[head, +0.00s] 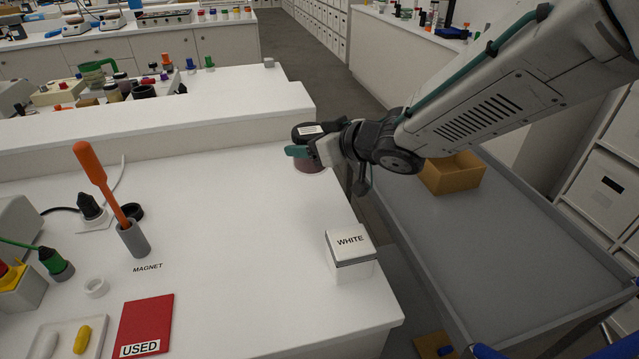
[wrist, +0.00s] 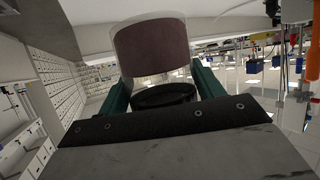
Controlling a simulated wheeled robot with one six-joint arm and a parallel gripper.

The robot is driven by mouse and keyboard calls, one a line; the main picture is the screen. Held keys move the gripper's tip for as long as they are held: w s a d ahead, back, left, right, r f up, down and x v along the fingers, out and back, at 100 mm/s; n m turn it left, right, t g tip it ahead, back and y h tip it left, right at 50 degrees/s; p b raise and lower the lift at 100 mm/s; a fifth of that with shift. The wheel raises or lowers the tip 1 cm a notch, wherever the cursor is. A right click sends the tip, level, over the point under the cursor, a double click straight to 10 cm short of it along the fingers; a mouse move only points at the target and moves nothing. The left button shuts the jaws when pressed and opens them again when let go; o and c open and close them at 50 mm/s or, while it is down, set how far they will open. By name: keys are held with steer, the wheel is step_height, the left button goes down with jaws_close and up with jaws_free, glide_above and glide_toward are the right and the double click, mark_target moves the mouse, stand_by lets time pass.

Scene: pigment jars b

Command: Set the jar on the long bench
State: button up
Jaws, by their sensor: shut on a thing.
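The jar (head: 309,164) has a black lid with a white label and dark red contents. My gripper (head: 309,151) is shut on it near the lid, with one green finger showing in front. The jar is upright over the far right part of the white bench (head: 240,220), close to its right edge. I cannot tell whether its base touches the top. The wrist view is upside down; there the jar (wrist: 151,48) sits between both green fingers, with a pale surface close to its base.
A box marked WHITE (head: 350,254) stands near the bench's right edge. A orange-handled tool in a grey holder (head: 133,239), a red USED mat (head: 146,322) and a white tray (head: 45,345) are at left. A grey cart (head: 520,235) with a cardboard box (head: 452,175) is right. The bench middle is clear.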

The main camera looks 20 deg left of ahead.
steer(key=f, duration=0.5)
steer(key=shift+w+f, duration=0.25)
steer(key=shift+f, duration=0.1)
steer(key=shift+s+f, duration=0.1)
steer(key=shift+f, duration=2)
steer(key=shift+f, duration=0.15)
steer(key=o, duration=1.1)
steer(key=shift+c, duration=0.2)
